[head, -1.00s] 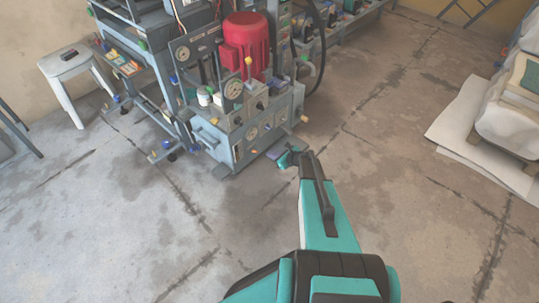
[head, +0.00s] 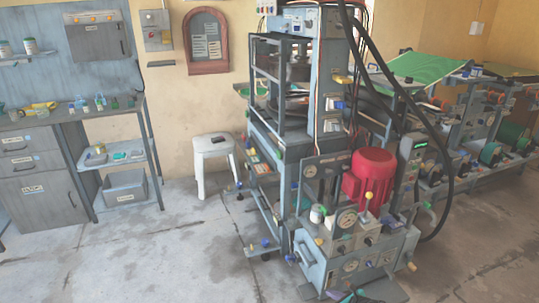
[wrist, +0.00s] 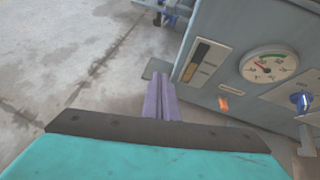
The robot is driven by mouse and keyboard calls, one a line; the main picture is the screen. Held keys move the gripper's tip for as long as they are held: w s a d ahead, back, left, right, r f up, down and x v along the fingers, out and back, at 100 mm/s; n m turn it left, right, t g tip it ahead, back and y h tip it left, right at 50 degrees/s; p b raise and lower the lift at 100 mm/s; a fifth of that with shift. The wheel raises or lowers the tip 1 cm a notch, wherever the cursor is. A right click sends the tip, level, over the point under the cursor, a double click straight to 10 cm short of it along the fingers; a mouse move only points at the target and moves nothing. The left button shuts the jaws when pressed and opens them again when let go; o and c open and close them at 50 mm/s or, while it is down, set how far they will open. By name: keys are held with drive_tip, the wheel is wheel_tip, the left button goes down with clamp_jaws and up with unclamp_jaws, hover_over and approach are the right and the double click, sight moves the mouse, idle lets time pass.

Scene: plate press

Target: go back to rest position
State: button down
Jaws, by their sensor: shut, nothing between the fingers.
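My gripper (wrist: 160,100) shows in the wrist view as two pale purple fingers lying side by side, closed together with nothing between them. The fingers are close to the lower front of the grey-blue press unit (wrist: 215,75), which carries a round pressure gauge (wrist: 268,66) and a level strip. I cannot tell whether they touch it. The rest of my arm is out of that view.
A white stool (head: 214,147) stands left of the press by the wall. A workbench with drawers (head: 40,185) and a low shelf (head: 115,155) stand at the left. A machine with rollers (head: 490,115) is at the right. The floor (head: 150,265) at front left is clear.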

drive_tip(key=s+a+r+n+g+y+p, duration=0.1)
drive_tip(key=s+a+r+n+g+p, duration=0.15)
drive_tip(key=s+a+n, duration=0.45)
drive_tip(key=s+a+r+n+g+p, duration=0.2)
drive_tip(key=s+a+n+g+p, duration=0.15)
drive_tip(key=s+a, duration=0.75)
drive_tip(key=s+a+r+n+g+h+p, duration=0.1)
drive_tip(key=s+n+g, duration=0.15)
drive_tip(key=s, duration=0.45)
drive_tip(key=s+a+r+n+g+h+p, duration=0.1)
drive_tip(key=s+a+r+n+g, duration=0.1)
drive_tip(key=s+n, duration=0.3)
drive_tip(key=s+d+r+n+g+h, duration=0.2)
drive_tip(key=s+d+n, duration=0.2)
drive_tip(key=s, duration=0.3)
drive_tip(key=s+d+r+n+g+h, duration=0.2)
drive_tip(key=s+d+n, duration=0.3)
drive_tip(key=s+n, duration=0.2)
drive_tip(key=shift+s+d+r+n+h, duration=0.3)
drive_tip(key=shift+s+h, duration=0.1)
drive_tip(key=shift+s, duration=0.15)
drive_tip(key=shift+a, duration=0.1)
